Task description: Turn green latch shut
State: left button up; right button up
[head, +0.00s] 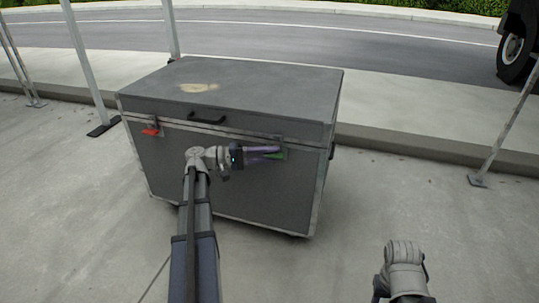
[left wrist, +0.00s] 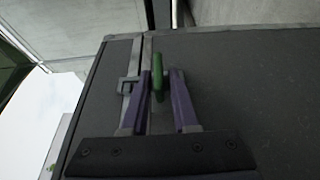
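The green latch (head: 276,156) is on the front of the grey case (head: 240,185), near its right end just below the lid seam. My left gripper (head: 278,151) reaches it from the left in the head view, and its purple fingers partly cover the latch there. In the left wrist view the green latch (left wrist: 158,78) stands between the two purple fingertips of the left gripper (left wrist: 162,72). It is close to the left finger, with a clear gap to the right one, so the gripper is open around it. I cannot tell if the left finger touches it.
A red latch (head: 151,132) is at the left of the case front, and a black handle (head: 207,118) is between the latches. The lid is down. Metal poles (head: 88,65) stand at the left. Part of my right arm shows at lower right, over clear pavement.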

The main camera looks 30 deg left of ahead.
pick_arm(q)
jog(key=shift+o, duration=0.9)
jog(key=v, duration=0.7)
jog(key=shift+s+a, duration=0.2)
jog(key=shift+a, duration=0.15)
